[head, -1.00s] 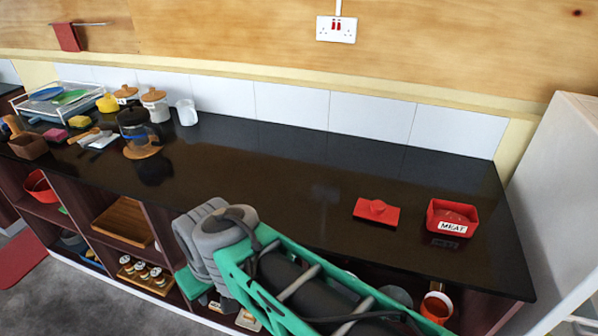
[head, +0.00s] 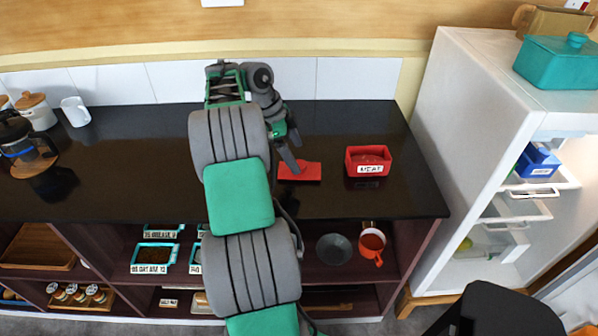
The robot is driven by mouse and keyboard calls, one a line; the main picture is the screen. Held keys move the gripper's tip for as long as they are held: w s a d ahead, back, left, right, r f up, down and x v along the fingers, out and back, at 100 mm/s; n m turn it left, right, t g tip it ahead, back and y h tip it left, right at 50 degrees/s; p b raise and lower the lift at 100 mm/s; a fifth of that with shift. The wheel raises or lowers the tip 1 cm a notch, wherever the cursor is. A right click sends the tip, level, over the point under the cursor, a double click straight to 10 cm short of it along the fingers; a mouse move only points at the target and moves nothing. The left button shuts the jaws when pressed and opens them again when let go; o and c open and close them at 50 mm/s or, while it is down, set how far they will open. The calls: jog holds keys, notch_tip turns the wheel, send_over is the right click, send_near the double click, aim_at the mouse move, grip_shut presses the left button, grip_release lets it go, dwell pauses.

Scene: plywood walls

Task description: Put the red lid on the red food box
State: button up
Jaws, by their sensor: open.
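The red lid (head: 311,172) lies flat on the dark countertop in the head view, apart from the food box and to its left. The red food box (head: 369,171), labelled MEAT, stands open on the counter with reddish contents showing. My gripper (head: 292,153) points down just above the left part of the lid. Its fingers are open and hide part of the lid and its knob. I cannot tell whether a finger touches the lid.
A white fridge (head: 450,130) stands open at the right, with a teal pot (head: 560,68) on top. Shelves below the counter hold an orange mug (head: 372,243) and trays. A white cup (head: 75,111) stands at the back left.

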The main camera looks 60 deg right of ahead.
aim_at(300, 164)
jog(key=x, duration=0.5)
jog(key=shift+w+f+b, duration=0.25)
jog(key=shift+f+b, duration=0.05)
jog(key=shift+f, duration=0.05)
jog(key=shift+c, duration=0.3)
jog(key=c, duration=1.4)
